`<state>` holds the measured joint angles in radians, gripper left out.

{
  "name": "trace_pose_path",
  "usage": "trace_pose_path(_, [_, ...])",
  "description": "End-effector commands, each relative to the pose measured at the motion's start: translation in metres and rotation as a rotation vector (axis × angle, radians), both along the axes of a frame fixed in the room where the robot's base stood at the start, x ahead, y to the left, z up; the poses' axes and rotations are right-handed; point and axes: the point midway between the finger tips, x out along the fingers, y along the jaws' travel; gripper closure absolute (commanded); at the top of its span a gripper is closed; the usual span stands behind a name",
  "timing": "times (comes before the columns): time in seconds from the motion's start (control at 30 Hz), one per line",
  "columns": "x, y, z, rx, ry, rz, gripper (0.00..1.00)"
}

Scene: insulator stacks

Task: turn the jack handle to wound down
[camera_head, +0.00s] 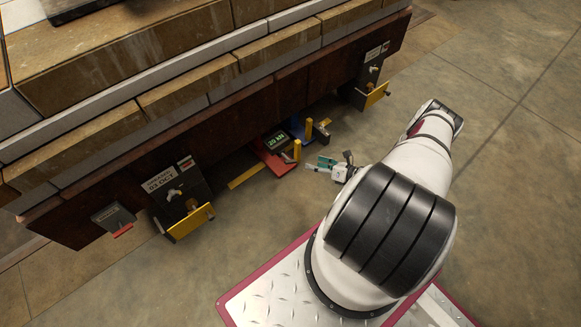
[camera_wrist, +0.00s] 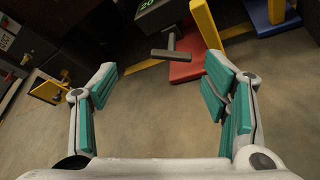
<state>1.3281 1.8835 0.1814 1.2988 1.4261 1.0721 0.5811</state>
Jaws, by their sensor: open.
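A red-based jack (camera_head: 276,162) with a lit green display stands at the lower edge of the stack. In the wrist view its red base (camera_wrist: 188,71) shows at the top, with a grey T-shaped handle (camera_wrist: 171,52) in front and a yellow post (camera_wrist: 207,26) beside it. My gripper (camera_head: 321,163) is near the floor, to the right of the jack. In the wrist view my gripper (camera_wrist: 163,86) is open with teal pads spread wide. Bare floor shows between the fingers; the handle lies ahead of them, apart from both. The jack's inner side is hidden under the stack.
A blue unit (camera_head: 299,128) with a yellow post stands just behind the red jack. Dark brackets with yellow plates (camera_head: 190,222) (camera_head: 377,95) hang on the stack's side. The dark beam (camera_head: 245,125) overhangs the jack. Floor to the right is clear.

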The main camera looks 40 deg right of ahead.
Motion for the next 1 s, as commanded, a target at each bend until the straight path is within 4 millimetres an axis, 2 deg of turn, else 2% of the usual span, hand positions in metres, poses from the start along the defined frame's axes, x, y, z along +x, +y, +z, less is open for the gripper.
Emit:
trace_pose_path(0.03, [-0.005,0.002,-0.017,0.024,0.004,-0.037,0.32])
trace_pose_path(0.1, [-0.01,0.004,-0.028,0.046,0.008,-0.07,0.32])
trace_pose_path(0.23, [-0.01,0.005,-0.036,0.062,0.012,-0.093,0.32])
trace_pose_path(0.33, [-0.003,0.007,-0.039,0.062,0.012,-0.092,0.32])
trace_pose_path(0.47, [0.015,0.014,-0.046,0.063,0.011,-0.09,0.32])
trace_pose_path(0.8, [0.076,0.031,-0.067,0.06,0.011,-0.087,0.32])
trace_pose_path(1.0, [0.102,0.038,-0.075,0.059,0.012,-0.089,0.32])
